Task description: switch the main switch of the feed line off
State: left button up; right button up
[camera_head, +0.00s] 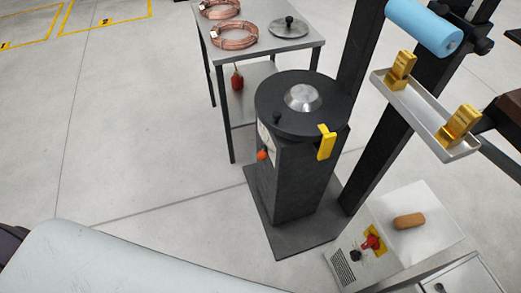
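A red rotary switch (371,242) sits on a yellow plate on the sloped front of a light grey control box (345,262) at the lower right. This red and yellow switch looks like the main switch. Its handle appears tilted, but its exact setting is too small to read. A black knob (355,256) and a slotted grille (344,272) are beside it on the same panel. Neither of my grippers is in view, and nothing is seen touching the switch.
A dark round-topped machine (290,185) with a yellow lever (326,142) stands behind the box. A tan block (409,221) lies on the box's top. A table (262,44) with copper coils (233,35) is farther back.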

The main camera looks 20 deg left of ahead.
aim_at(372, 242)
jog(key=l+z, duration=0.1)
jog(key=z, duration=0.75)
jog(key=k+l, duration=0.05)
